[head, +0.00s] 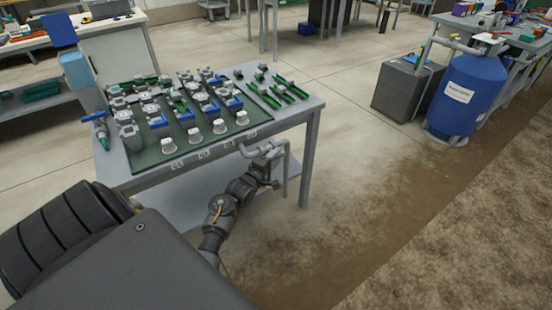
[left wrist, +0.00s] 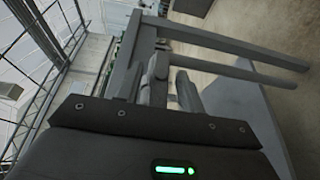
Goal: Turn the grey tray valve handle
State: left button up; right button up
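A grey pipe (head: 262,148) with a bend sits at the table's front right edge, below the top. I cannot pick out the grey valve handle for certain; my gripper covers part of that area. My left gripper (head: 271,168) is right at this pipework, under the table edge. In the left wrist view its two grey fingers (left wrist: 171,88) stand close together beside the grey table frame. Whether they touch or hold anything is not clear. My right gripper is not in view.
The grey table (head: 311,150) carries a green mat (head: 150,155) with several small valves and fittings. A lower shelf (head: 185,205) lies under it, near my left arm. A blue tank (head: 466,100) and grey box (head: 405,90) stand right. The floor between is clear.

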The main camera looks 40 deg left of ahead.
pick_arm(q)
jog(key=shift+w, duration=0.45)
jog(key=shift+c, duration=0.2)
grip_shut()
